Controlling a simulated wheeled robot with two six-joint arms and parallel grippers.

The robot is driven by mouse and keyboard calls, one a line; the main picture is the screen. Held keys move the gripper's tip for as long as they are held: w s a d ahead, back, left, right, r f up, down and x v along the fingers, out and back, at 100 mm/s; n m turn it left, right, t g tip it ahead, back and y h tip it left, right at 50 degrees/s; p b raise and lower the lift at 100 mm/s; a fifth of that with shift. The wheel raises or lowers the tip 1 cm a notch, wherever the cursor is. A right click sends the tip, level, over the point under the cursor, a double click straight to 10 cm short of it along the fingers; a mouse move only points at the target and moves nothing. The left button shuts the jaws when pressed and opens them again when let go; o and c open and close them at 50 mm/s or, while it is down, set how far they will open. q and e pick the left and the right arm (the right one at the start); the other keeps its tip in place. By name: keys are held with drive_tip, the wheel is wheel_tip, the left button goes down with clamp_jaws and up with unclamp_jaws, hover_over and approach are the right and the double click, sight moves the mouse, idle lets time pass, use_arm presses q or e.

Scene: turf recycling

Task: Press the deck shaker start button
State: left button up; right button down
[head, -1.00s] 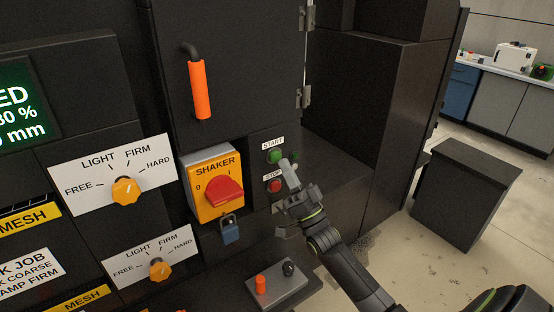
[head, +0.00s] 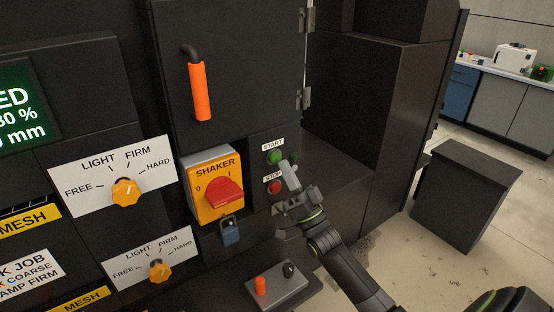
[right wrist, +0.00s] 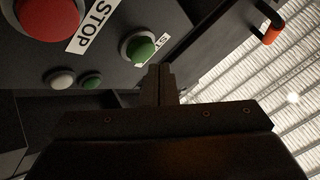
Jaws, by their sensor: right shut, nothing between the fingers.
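The green start button (head: 275,157) sits under the START label (head: 273,144) on a dark panel. The red stop button (head: 275,187) with its STOP label (head: 273,177) is below it. My right gripper (head: 287,165) is shut and empty, its fingertips close to the right of the start button. In the right wrist view the shut fingers (right wrist: 159,72) point up beside the green button (right wrist: 138,48); I cannot tell whether they touch it. The large red button (right wrist: 48,14) is at upper left there. My left gripper is not in view.
Left of the buttons is the yellow shaker switch (head: 211,202) with a red knob and a blue padlock (head: 230,232) below. An orange door handle (head: 198,90) is above. A small control box (head: 278,291) juts out below. A dark block (head: 465,195) stands at right.

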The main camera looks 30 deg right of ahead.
drive_tip(key=shift+w, duration=0.15)
idle(0.8)
drive_tip(key=shift+w+b, duration=0.3)
drive_tip(key=shift+w+b, duration=0.3)
drive_tip(key=shift+w, duration=0.15)
idle(0.6)
drive_tip(key=shift+s, duration=0.1)
drive_tip(key=shift+s+p, duration=0.35)
drive_tip(key=shift+s, duration=0.45)
drive_tip(key=s+p, duration=0.1)
drive_tip(key=s, duration=0.4)
drive_tip(key=shift+d+p, duration=0.2)
drive_tip(key=shift+p, duration=0.2)
